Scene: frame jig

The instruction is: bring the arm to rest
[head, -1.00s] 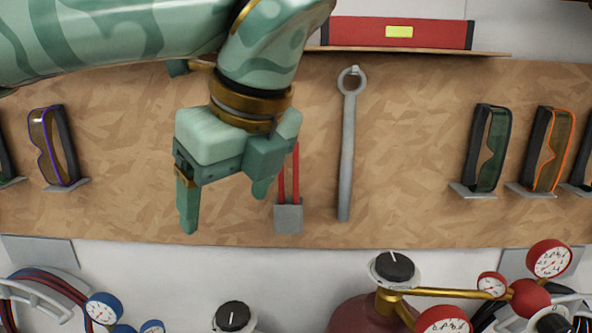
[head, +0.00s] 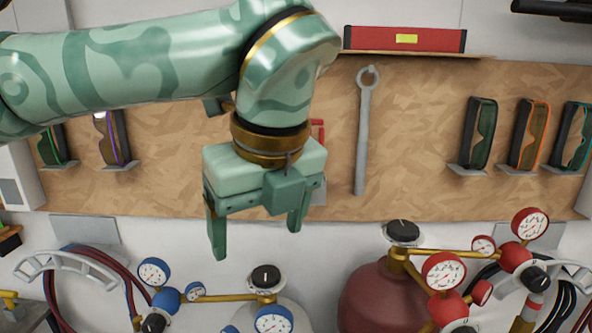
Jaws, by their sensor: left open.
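My left arm comes in from the left across the upper part of the head view. Its gripper (head: 257,238) points down with the two fingers apart. Nothing is between the fingers. The gripper is in front of the lower edge of the brown wall board (head: 420,140) and hides part of a red-handled tool (head: 318,135) there. My right gripper is not in view.
A grey wrench (head: 363,130) hangs right of the gripper. Several safety glasses (head: 480,135) sit on small holders. A red level (head: 404,39) lies on a shelf above. Below stand a dark red cylinder (head: 375,300) and blue (head: 153,271) and red gauges (head: 444,272).

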